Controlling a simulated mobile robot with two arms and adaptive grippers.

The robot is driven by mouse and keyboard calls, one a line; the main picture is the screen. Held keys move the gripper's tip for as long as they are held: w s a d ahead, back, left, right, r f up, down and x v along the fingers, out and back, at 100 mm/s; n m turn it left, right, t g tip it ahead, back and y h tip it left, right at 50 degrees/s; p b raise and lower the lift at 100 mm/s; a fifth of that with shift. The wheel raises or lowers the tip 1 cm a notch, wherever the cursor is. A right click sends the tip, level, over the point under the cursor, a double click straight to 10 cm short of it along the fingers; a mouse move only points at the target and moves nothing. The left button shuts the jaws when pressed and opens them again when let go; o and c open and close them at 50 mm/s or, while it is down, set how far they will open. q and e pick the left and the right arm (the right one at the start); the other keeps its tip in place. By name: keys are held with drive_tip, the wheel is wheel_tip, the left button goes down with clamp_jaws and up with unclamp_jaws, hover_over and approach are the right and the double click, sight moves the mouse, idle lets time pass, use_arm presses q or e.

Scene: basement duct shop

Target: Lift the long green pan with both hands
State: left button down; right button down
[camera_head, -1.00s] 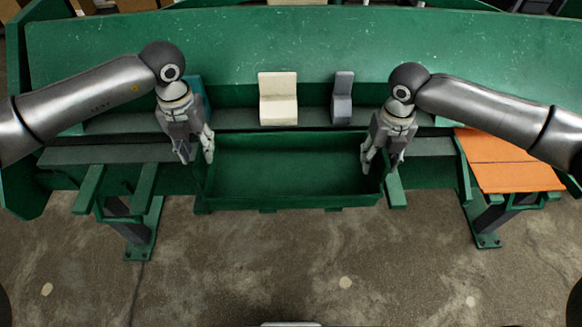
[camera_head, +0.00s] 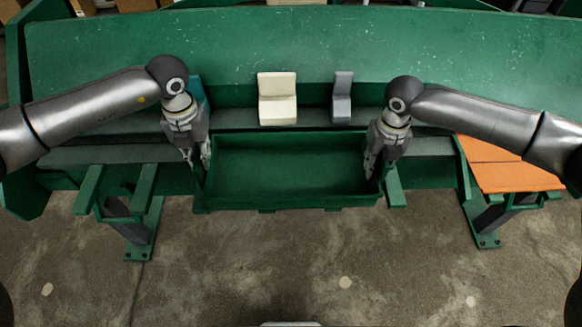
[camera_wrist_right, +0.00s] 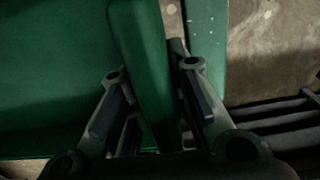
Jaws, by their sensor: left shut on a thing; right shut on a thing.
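The long green pan (camera_head: 290,168) is an open rectangular tray in the middle of the head view, at the front edge of the green bench. My left gripper (camera_head: 198,164) is shut on the pan's left end wall. My right gripper (camera_head: 376,168) is shut on its right end wall. In the right wrist view, the pan's green wall (camera_wrist_right: 145,65) runs between the two fingers of my right gripper (camera_wrist_right: 155,85). The pan looks about level and empty. Its underside is hidden, so I cannot tell whether it touches its support.
A cream block (camera_head: 277,100) and a grey block (camera_head: 342,98) stand behind the pan. A teal object (camera_head: 199,92) is partly hidden behind my left gripper. An orange board (camera_head: 505,165) lies at the right. Green brackets flank the pan, with concrete floor (camera_head: 290,265) in front.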

use_arm(q)
drive_tip(key=shift+w+r, duration=0.1)
drive_tip(key=shift+r, duration=0.15)
use_arm(e)
drive_tip(key=shift+w+r, duration=0.1)
drive_tip(key=shift+r, duration=0.1)
